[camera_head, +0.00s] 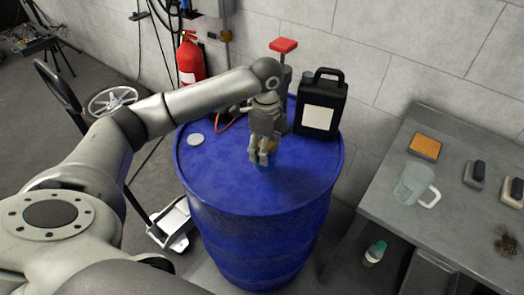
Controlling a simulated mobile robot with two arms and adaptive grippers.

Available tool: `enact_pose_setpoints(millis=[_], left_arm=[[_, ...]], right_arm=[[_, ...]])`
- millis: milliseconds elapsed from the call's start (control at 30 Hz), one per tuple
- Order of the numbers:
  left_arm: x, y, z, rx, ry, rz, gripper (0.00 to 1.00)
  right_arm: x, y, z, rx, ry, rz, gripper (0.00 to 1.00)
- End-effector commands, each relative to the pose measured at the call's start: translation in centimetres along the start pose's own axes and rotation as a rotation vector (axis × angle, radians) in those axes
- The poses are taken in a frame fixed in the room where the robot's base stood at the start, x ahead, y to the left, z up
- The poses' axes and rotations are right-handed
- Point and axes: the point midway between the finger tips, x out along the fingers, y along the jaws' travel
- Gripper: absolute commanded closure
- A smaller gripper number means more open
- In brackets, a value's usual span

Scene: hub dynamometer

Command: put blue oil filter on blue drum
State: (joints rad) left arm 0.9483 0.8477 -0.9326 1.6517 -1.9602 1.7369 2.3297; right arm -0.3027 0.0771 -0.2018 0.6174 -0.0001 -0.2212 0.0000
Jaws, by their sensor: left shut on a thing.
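The blue drum (250,240) stands upright in the middle of the view. My left arm comes in from the left, and my left gripper (263,158) points down over the drum's top. It is shut on a small blue thing, likely the blue oil filter (265,166), mostly hidden by the fingers. I cannot tell whether the filter touches the drum's top. My right gripper is not in view.
On the drum, a black jug (321,105) with a pale label and a red-topped tool (284,46) stand at the back, and a pale disc (195,139) lies at the left. A grey table (385,195) stands right, holding a clear pitcher (413,186). The drum's front top is clear.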

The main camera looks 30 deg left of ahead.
Motion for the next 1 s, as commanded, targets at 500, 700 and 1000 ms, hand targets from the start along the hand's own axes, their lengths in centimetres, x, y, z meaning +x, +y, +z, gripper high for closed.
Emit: enact_pose_setpoints(millis=[500,700,1000], left_arm=[[4.5,-0.5,1.2,0.001,0.001,-0.002,0.87],[4.6,-0.5,1.2,0.001,0.001,-0.002,0.87],[4.9,-0.4,1.2,0.0,0.001,-0.001,0.16]], right_arm=[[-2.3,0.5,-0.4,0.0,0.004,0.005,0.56],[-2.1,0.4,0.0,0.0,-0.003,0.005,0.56],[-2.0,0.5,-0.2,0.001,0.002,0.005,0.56]])
